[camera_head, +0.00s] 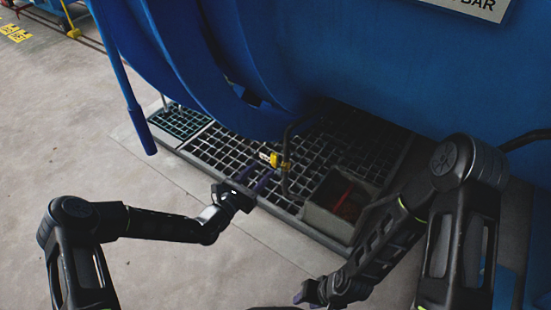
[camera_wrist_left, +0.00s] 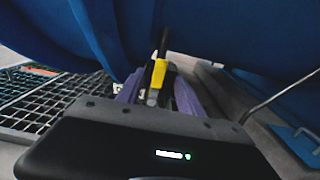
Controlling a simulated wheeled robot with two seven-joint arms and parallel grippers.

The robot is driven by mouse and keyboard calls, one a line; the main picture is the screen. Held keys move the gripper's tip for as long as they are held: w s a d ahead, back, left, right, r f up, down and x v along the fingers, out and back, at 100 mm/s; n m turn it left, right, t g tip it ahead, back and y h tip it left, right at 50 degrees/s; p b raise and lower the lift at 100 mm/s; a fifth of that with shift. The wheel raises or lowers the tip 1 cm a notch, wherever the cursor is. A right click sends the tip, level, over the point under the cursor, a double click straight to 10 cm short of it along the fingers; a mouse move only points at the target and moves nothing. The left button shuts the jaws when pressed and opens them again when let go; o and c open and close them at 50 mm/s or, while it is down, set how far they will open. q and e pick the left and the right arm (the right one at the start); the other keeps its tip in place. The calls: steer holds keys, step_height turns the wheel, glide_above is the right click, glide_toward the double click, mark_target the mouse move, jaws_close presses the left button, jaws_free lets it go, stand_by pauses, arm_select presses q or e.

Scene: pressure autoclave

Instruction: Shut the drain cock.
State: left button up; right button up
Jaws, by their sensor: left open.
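The drain cock has a yellow lever (camera_head: 274,160) and sits on a dark pipe (camera_head: 286,180) below the blue vessel, above the floor grating. In the left wrist view the yellow lever (camera_wrist_left: 159,72) lies ahead, lined up between the two purple fingers. My left gripper (camera_head: 259,179) is open, just short of the lever and to its lower left; I see no clear contact. It also shows in the left wrist view (camera_wrist_left: 157,92). My right gripper (camera_head: 306,294) is low at the bottom edge, away from the cock, and its jaws are unclear.
The blue vessel (camera_head: 370,70) overhangs the cock from behind. A grey open box (camera_head: 325,215) with something red in it stands right of the pipe on the grating (camera_head: 215,148). A blue bar (camera_head: 135,110) hangs at left.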

mark_target(273, 159)
arm_select(q)
steer(key=shift+w+d, duration=0.1)
steer(key=b+x, duration=0.3)
steer(key=x, duration=0.3)
steer(key=shift+w+d+f, duration=0.15)
steer(key=shift+w+d, duration=0.35)
steer(key=shift+w, duration=0.1)
jaws_close()
stand_by(1.0)
